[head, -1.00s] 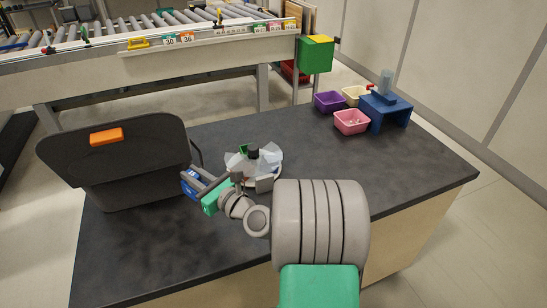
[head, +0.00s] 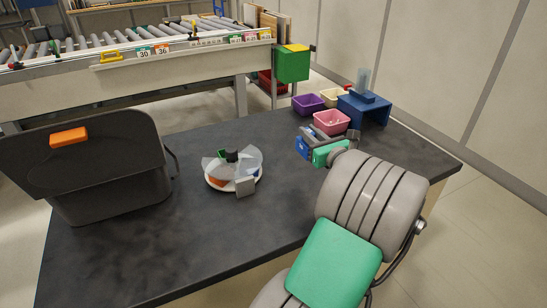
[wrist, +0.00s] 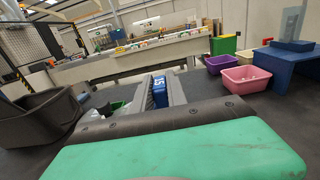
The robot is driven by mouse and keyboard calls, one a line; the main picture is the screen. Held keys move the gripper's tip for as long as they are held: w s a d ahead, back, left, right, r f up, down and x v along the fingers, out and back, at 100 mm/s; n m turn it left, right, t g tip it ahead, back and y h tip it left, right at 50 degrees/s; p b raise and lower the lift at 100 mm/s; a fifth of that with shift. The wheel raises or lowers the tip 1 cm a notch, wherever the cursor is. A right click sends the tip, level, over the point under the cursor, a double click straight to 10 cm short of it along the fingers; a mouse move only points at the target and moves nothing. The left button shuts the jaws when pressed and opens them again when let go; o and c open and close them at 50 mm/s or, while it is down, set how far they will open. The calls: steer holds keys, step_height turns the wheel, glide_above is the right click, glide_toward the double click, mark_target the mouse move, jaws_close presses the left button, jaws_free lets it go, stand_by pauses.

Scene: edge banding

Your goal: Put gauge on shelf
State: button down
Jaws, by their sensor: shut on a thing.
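My gripper (head: 313,146) is shut on a blue gauge (head: 302,149) and holds it over the right part of the dark table. In the wrist view the gauge (wrist: 160,91) sits between the fingers, with white marks that look like "15" on it. The blue shelf (head: 376,113) is a small stand at the table's far right. My gripper is left of the shelf and a little nearer, apart from it. The shelf (wrist: 287,62) also shows at the right of the wrist view. The gauge's lower end and its height over the table are hard to tell.
Pink (head: 331,122), purple (head: 308,104) and cream (head: 332,97) bins stand left of the shelf. A clear cylinder (head: 362,79) and a red item are on the shelf's top. A round divided tray (head: 213,180) and a black bin (head: 110,190) stand left.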

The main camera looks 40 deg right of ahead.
steer(key=shift+w+a+f+b, duration=0.1)
steer(key=shift+w+f+b, duration=0.3)
steer(key=shift+w+f, duration=2.35)
steer(key=shift+w+f+b, duration=0.35)
steer(key=shift+w+f, duration=2.05)
steer(key=shift+f, duration=0.5)
steer(key=shift+f, duration=0.2)
steer(key=c, duration=1.3)
jaws_free()
